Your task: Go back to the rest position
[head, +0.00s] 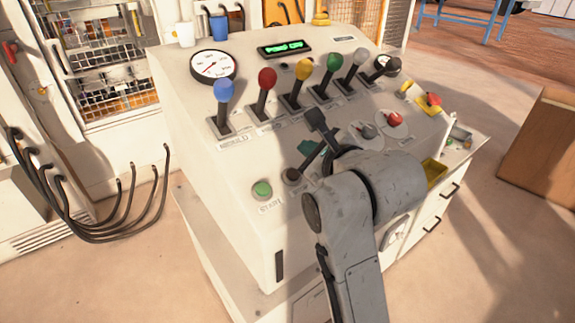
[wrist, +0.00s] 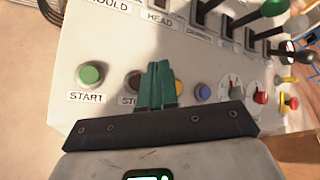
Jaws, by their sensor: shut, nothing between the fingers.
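My gripper (head: 303,147) is above the sloped front of the white control panel (head: 190,130), near its button row. In the wrist view its two teal fingers (wrist: 159,66) are pressed together with nothing between them. They point at the panel between the STOP button (wrist: 134,82), which they partly hide, and a blue button (wrist: 202,92). The green START button (wrist: 90,74) is to their left. I cannot tell whether the fingertips touch the panel.
Several levers with coloured knobs, such as the blue one (head: 223,90) and the red one (head: 267,78), stand up behind my gripper. A red knob (head: 433,99) and a yellow tray (head: 434,172) are to the right. Black cables (head: 110,225) hang at left.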

